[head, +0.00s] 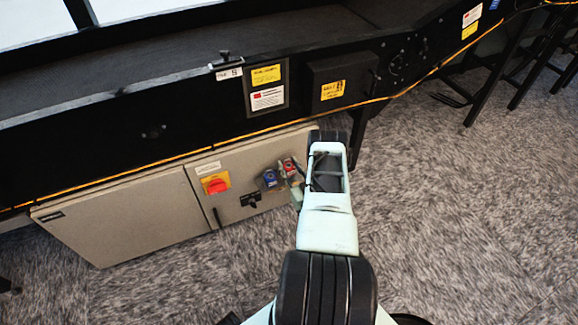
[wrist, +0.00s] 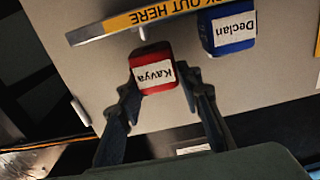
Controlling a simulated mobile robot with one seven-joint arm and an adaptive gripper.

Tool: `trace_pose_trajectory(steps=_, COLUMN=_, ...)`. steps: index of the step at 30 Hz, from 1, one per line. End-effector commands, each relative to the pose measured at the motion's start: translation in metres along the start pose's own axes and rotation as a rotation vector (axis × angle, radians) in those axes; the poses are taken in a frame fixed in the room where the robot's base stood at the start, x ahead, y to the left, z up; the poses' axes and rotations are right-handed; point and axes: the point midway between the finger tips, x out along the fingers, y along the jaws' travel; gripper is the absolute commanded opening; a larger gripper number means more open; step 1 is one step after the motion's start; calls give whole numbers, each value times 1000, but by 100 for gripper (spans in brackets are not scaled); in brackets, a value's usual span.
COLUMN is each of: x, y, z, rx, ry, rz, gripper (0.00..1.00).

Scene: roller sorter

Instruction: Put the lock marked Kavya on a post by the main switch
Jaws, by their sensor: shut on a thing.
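The red lock marked Kavya (wrist: 153,70) is between the two fingers of my gripper (wrist: 160,82), which is shut on it. In the wrist view its label reads upside down, and its top is close to the yellow "LOCK OUT HERE" strip (wrist: 150,16). I cannot tell whether its shackle is around a post. A blue lock marked Declan (wrist: 229,30) is beside it at the same strip. In the head view the red lock (head: 288,165) and blue lock (head: 270,178) show right of the red main switch (head: 216,185). My arm partly hides the gripper there.
The switch sits on a beige cabinet (head: 120,215) below the black conveyor frame (head: 150,130). A black handle (head: 250,199) is on the cabinet below the locks. An orange cord (head: 130,175) runs along the frame. The carpet (head: 450,220) to the right is clear.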

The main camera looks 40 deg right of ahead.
Motion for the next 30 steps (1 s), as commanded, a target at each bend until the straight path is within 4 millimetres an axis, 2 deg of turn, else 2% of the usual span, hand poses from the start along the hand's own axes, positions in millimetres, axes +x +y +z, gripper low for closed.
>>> trace_pose_trajectory(steps=16, x=-2, y=0, z=17, rx=-1, ry=-2, rz=0, gripper=5)
trace_pose_trajectory(steps=30, x=-2, y=0, z=20, rx=-1, ry=-2, rz=0, gripper=5)
